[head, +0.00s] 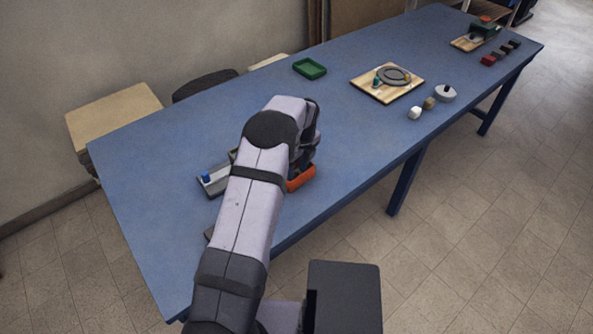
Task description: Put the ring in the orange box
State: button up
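The orange box (302,179) is on the blue table near its front edge, partly hidden behind my arm. My gripper (303,158) is a dark shape at the end of the arm, just above or at the orange box. The arm hides its fingers, so I cannot tell whether it is open or holds anything. I cannot make out a loose ring for certain. A flat grey round piece (394,75) lies on a wooden board, but I cannot tell whether it is the ring.
A grey tray with a blue piece (206,178) is left of my arm. A green tray (309,68) is farther back. The wooden board (387,96), a white cube (414,113), a tan block (429,103) and a round pale pot (445,94) are to the right. Several small blocks (499,54) are at the far end.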

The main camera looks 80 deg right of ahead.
notch_tip(320, 180, up, 12)
jog(key=s+b, duration=0.1)
jog(key=shift+a+r+b, duration=0.15)
jog(key=shift+a+b, duration=0.2)
jog(key=shift+a, duration=0.1)
